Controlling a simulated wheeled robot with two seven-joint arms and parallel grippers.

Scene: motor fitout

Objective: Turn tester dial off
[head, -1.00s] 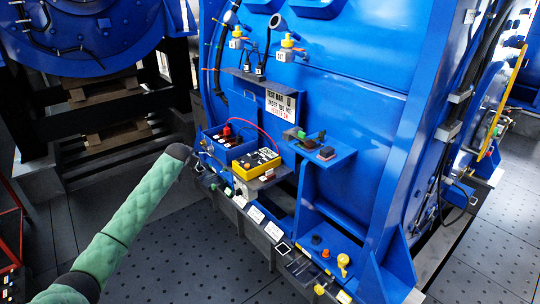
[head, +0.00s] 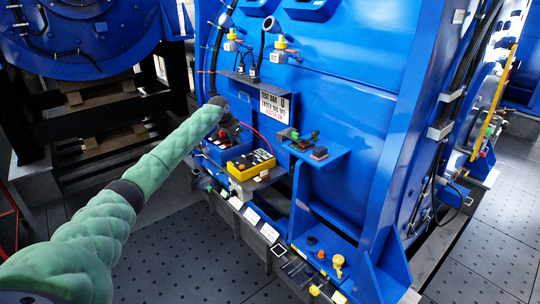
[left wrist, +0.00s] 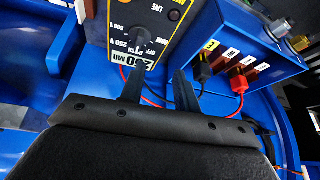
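The tester is a yellow and black box (head: 251,164) on a small shelf of the blue machine. In the left wrist view its face (left wrist: 150,22) is upside down at the top, with labels for OFF, voltages and LIVE. My left gripper (head: 238,129) is just behind and left of the tester in the head view. In the left wrist view its two fingers (left wrist: 159,72) are apart with nothing between them, one overlapping the tester's lower face. My right gripper is not in view.
A blue terminal box (left wrist: 262,48) with black and red plugs stands beside the tester. Red and black leads run close to the fingers. A shelf with small parts (head: 320,153) lies to the right. The perforated floor (head: 170,255) is clear.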

